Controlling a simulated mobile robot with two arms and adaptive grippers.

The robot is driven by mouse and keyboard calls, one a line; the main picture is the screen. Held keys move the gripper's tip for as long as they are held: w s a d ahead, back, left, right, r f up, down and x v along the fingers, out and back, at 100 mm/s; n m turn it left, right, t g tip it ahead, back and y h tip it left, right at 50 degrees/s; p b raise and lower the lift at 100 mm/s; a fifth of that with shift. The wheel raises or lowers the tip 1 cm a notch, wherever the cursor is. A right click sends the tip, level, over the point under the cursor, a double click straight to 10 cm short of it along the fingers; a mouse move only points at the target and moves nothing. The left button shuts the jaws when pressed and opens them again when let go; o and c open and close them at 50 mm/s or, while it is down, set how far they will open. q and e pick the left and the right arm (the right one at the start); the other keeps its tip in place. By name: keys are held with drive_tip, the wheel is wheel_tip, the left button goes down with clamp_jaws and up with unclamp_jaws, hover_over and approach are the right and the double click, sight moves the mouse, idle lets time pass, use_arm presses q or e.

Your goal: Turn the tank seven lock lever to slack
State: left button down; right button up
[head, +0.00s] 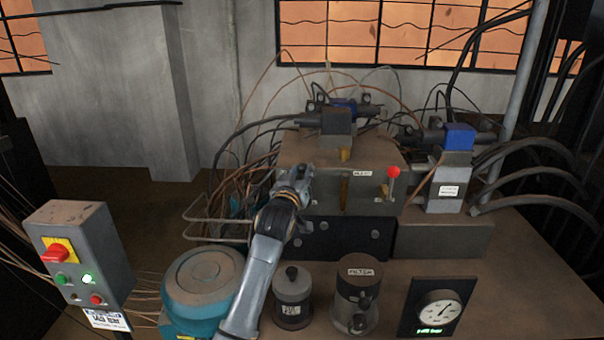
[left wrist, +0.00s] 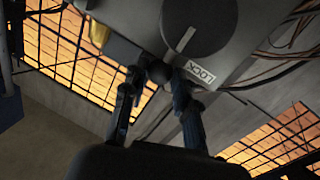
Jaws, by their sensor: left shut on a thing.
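My left gripper (head: 296,178) reaches up to the left end of the brown-grey valve block (head: 325,160). It covers the part it holds in the head view. In the left wrist view the fingers of my left gripper (left wrist: 158,85) are shut on a small dark ball knob (left wrist: 160,72), which appears to be the lock lever's end. Beside it is a round grey disc (left wrist: 198,28) with a white line. A white label (left wrist: 200,74) next to the disc is turned over and seems to read "LOCK". I cannot make out a slack mark. My right gripper is not in view.
A red-knobbed lever (head: 393,173) stands on the block's right front. A teal round cap (head: 203,278), a dark pot (head: 292,296), a filter housing (head: 358,292) and a gauge (head: 438,308) stand in front. A switch box (head: 82,250) is at left. Cables crowd the block.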

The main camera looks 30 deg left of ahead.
use_arm(q)
drive_tip(key=a+n, duration=0.1)
drive_tip(key=n, duration=0.2)
drive_tip(key=s+a+f+n+y, duration=0.1)
drive_tip(key=n, duration=0.2)
drive_tip(key=s+a+f+n+t+b, duration=0.1)
drive_tip(key=n, duration=0.2)
drive_tip(key=shift+s+a+f+y, duration=0.15)
drive_tip(key=shift+a+y, duration=0.25)
drive_tip(key=shift+s+a+f+n+y, duration=0.2)
drive_tip(key=shift+f+n, duration=0.15)
drive_tip(key=shift+n, duration=0.6)
drive_tip(key=shift+s+a+f+n+y, duration=0.1)
drive_tip(key=shift+a+f+n+y, duration=0.2)
drive_tip(key=shift+n, duration=0.65)
drive_tip(key=shift+d+f, duration=0.1)
drive_tip(key=c, duration=1)
unclamp_jaws()
drive_tip(key=v, duration=0.7)
drive_tip(key=shift+s, duration=0.2)
